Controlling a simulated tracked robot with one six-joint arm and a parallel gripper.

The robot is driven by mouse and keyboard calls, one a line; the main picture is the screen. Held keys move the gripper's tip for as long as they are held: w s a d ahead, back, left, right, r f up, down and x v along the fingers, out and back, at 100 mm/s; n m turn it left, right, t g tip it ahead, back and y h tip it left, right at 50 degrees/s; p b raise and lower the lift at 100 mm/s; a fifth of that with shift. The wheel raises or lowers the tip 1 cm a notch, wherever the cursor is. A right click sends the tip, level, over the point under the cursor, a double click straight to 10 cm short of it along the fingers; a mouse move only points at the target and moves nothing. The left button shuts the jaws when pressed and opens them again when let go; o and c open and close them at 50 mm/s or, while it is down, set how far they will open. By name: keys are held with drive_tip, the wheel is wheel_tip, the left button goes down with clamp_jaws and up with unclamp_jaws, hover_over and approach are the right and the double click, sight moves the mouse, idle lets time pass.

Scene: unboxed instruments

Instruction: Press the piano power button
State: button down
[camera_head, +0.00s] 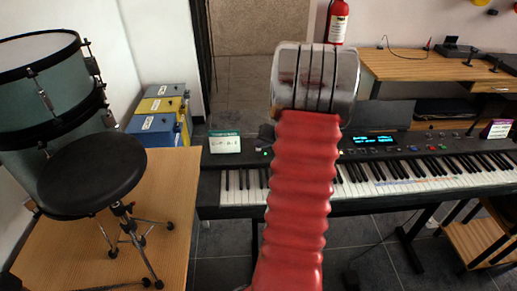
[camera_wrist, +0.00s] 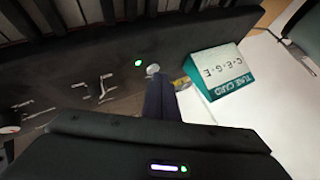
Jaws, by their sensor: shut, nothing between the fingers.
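The black piano (camera_head: 300,208) stands across the middle and right of the head view, with its keys toward me. In the wrist view its dark panel (camera_wrist: 100,75) has a small lit green light (camera_wrist: 138,63). Beside the light is a small round pale button (camera_wrist: 152,70), which looks like the power button. My gripper (camera_wrist: 164,84) is shut and empty, its dark fingertips just below the button in the picture. I cannot tell whether they touch it. In the head view my red arm hides most of the gripper and the button.
A teal and white tune card (camera_wrist: 218,72) stands close to the fingers' right; it also shows in the head view (camera_head: 225,143). A black stool (camera_head: 92,172) and drum (camera_head: 40,90) are at left on a wooden platform (camera_head: 165,190). A desk (camera_head: 430,68) stands behind the piano.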

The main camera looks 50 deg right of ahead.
drive_tip(key=shift+r, duration=0.45)
wheel_tip(320, 180, up, 6)
idle(0.9)
idle(0.6)
